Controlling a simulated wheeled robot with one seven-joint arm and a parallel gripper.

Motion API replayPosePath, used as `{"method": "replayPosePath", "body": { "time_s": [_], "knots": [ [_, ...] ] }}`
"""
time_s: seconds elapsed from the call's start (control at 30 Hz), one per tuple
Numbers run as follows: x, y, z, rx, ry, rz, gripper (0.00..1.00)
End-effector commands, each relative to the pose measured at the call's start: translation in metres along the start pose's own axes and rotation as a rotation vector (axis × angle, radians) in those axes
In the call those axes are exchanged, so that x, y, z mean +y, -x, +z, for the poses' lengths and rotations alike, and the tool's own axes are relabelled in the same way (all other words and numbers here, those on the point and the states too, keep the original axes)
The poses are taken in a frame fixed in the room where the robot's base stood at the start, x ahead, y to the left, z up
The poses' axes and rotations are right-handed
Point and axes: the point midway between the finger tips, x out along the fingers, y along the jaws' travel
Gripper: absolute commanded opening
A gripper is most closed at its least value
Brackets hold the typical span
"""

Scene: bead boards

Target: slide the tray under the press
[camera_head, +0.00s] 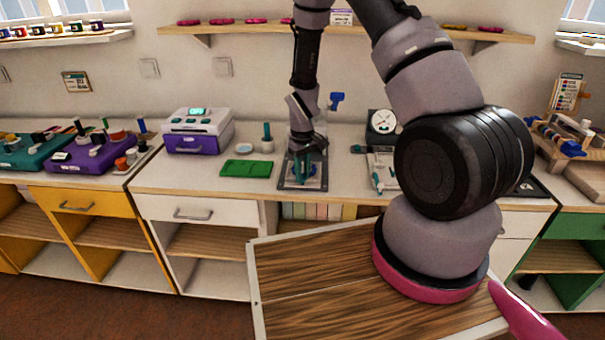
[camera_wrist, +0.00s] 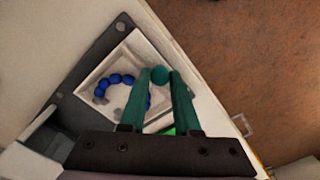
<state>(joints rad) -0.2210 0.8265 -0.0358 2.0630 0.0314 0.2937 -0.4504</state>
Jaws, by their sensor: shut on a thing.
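My gripper (camera_head: 302,178) is low over the counter, its teal fingers shut on a round teal knob (camera_wrist: 159,75) in the wrist view. The pale square tray (camera_wrist: 88,84) is under the fingers and carries an arc of blue beads (camera_wrist: 115,80). The tray lies over a dark plate with bolt holes (camera_wrist: 98,50), which also shows in the head view (camera_head: 290,186). I take this plate for the press base. A blue lever (camera_head: 336,99) shows behind my arm. The rest of the press is mostly hidden, so I cannot tell how far under it the tray lies.
A green mat (camera_head: 247,169) lies just left of the plate, with a purple and white machine (camera_head: 198,133) beyond it. A white dial scale (camera_head: 382,123) stands to the right. The counter's front edge (camera_head: 225,196) is close by. A wooden-topped surface (camera_head: 310,275) is in the foreground.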

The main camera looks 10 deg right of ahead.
Motion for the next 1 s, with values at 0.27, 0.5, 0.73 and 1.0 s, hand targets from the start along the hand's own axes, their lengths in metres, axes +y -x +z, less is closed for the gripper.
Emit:
{"method": "replayPosePath", "body": {
  "time_s": [0.27, 0.5, 0.73, 1.0],
  "knots": [
    [0.0, 0.0, 0.0, 0.001, 0.0, 0.0, 0.0],
    [0.006, 0.0, -0.006, 0.003, -0.002, 0.001, 0.0],
    [0.046, 0.0, -0.046, 0.004, -0.004, 0.001, 0.0],
    [0.079, 0.0, -0.08, 0.002, 0.0, 0.0, 0.0]
  ]
}}
